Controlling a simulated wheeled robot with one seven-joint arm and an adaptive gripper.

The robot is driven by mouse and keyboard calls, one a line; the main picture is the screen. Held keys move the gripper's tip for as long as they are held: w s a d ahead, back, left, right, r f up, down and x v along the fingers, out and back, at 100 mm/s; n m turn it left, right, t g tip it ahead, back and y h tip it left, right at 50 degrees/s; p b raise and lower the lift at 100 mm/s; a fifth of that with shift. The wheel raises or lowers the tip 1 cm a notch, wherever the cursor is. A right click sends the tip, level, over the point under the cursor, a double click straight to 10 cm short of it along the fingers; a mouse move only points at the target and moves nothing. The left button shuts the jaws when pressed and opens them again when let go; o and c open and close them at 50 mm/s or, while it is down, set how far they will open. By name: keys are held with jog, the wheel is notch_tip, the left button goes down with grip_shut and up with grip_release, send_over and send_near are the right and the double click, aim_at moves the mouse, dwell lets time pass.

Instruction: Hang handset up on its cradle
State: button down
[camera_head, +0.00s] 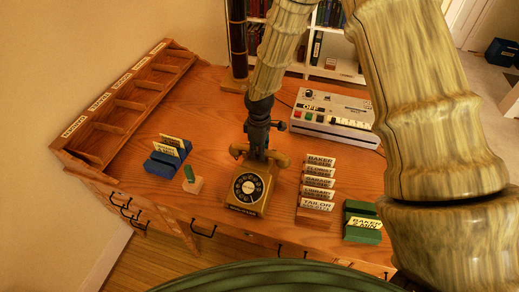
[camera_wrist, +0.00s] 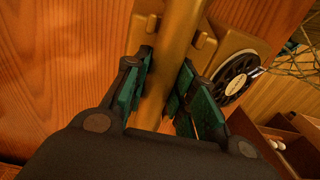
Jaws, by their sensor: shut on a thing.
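The telephone (camera_head: 248,188) is a gold-brown desk set with a black rotary dial, standing in the middle of the wooden desk. Its dial shows at the right in the wrist view (camera_wrist: 236,72). My gripper (camera_head: 259,152) is shut on the handset (camera_head: 281,160), whose gold bar runs between the green-padded fingers in the wrist view (camera_wrist: 172,60). The handset lies crosswise at the back top of the telephone, over the cradle area. Cradle prongs (camera_wrist: 204,42) show beside the bar. I cannot tell whether the handset touches the cradle; my fingers hide part of it.
A green-handled stamp (camera_head: 193,182) and blue card holder (camera_head: 165,162) stand left of the telephone. Labelled card racks (camera_head: 318,190) and a green holder (camera_head: 362,222) stand right. A grey switch box (camera_head: 330,115) is behind. Pigeonholes (camera_head: 130,105) line the left edge. Bare desk lies front left.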

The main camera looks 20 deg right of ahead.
jog(key=c, duration=1.1)
grip_release()
jog(key=shift+r, duration=0.15)
notch_tip(320, 180, up, 12)
